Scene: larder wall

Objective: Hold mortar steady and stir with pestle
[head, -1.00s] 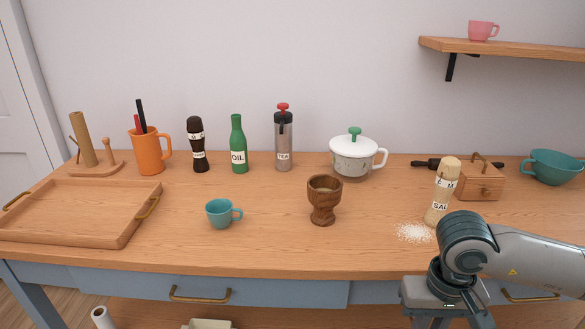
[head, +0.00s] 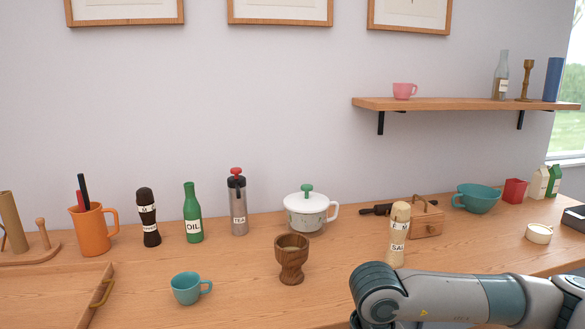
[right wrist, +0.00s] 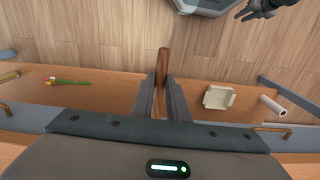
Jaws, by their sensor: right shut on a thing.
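The mortar (head: 291,264) is a dark wooden goblet-shaped cup, upright on the counter in the head view, with something pale inside. My right arm comes in from the right in the head view, in front of the counter, with its gripper below the picture edge. In the right wrist view my right gripper (right wrist: 161,100) is shut on a brown wooden rod, the pestle (right wrist: 163,62). The pestle is held away from the mortar, which that view does not show. A dark gripper, my left (right wrist: 258,11), shows small at the top right of the wrist view; its opening is unclear.
A teal cup (head: 186,289) stands left of the mortar, a white lidded pot (head: 305,216) behind it, and a salt shaker (head: 399,240) to its right. A tray (head: 97,292) lies at left. A lower shelf (right wrist: 100,92) holds a cream box (right wrist: 218,97).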

